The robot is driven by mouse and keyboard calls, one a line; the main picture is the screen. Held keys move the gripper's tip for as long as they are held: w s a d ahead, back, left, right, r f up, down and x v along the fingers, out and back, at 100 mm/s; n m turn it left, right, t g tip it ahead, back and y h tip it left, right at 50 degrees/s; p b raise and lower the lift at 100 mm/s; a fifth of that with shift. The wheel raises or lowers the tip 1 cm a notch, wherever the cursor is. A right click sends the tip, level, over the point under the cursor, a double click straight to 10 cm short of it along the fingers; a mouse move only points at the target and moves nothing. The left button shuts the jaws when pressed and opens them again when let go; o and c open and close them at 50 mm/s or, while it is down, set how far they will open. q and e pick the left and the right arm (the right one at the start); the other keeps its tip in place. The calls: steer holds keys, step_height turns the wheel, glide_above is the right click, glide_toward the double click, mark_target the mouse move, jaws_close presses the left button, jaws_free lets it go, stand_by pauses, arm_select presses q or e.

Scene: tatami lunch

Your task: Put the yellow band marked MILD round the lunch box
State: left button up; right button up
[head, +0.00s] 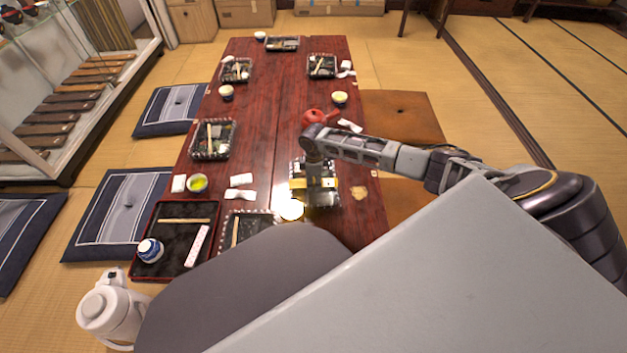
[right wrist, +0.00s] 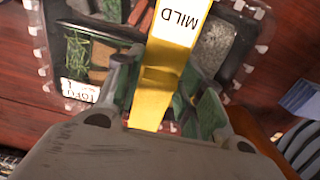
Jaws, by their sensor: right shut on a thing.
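The yellow band (right wrist: 167,60) marked MILD is between the fingers of my right gripper (right wrist: 160,98), which is shut on it. A bit of its yellow also shows in the head view (head: 331,193). A dark lunch box with a pale, notched rim (right wrist: 43,60) lies beneath the gripper and band. It holds green strips, a brown piece and a grey piece, with a TOFU label at one corner. In the head view the lunch box (head: 296,167) is partly hidden by my right gripper (head: 318,197). The band lies across it in the wrist view; whether they touch I cannot tell. My left gripper is not in view.
Several other lunch boxes stand along the dark red table (head: 265,130). A red teapot (head: 314,117) stands beyond the gripper. A black tray (head: 160,255) with a blue and white cup (head: 150,250) is at front left. A white pot (head: 110,308) stands on the floor.

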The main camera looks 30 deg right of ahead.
steer(key=o, duration=0.8)
steer(key=o, duration=0.5)
steer(key=shift+o, duration=0.2)
